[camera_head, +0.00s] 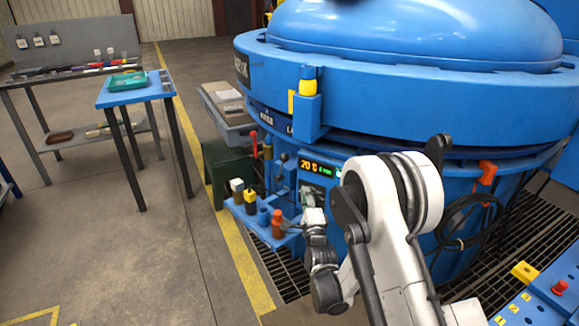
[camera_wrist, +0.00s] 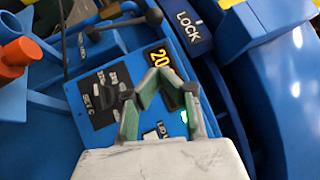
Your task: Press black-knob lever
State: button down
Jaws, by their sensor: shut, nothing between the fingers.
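The black-knob lever (camera_wrist: 125,22) shows in the wrist view as a metal rod with a round black knob, at the top of the blue control panel. In the head view a dark-knobbed lever (camera_head: 283,160) stands left of the lit display. My gripper (camera_wrist: 157,75) is shut and empty over the panel, just below the display and apart from the lever. In the head view my gripper (camera_head: 308,190) is small, in front of the panel. Part of its fingers is hard to make out there.
The panel carries a black selector switch (camera_wrist: 103,95), a green light (camera_wrist: 184,116) and a yellow-digit display (camera_head: 317,168). A red-knob lever (camera_head: 254,143) stands to the left. A blue holder (camera_head: 246,218) with an orange cylinder (camera_head: 277,224) juts out beside my gripper.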

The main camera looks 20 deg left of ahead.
jog(key=shift+w, duration=0.1)
jog(key=a+b+x, duration=0.1)
jog(key=x, duration=0.5)
jog(key=s+a+b+x, duration=0.1)
jog(key=b+x, duration=0.1)
jog(key=x, duration=0.4)
jog(key=shift+a+r+b, duration=0.3)
jog(key=shift+a, duration=0.15)
jog(key=shift+w+r, duration=0.1)
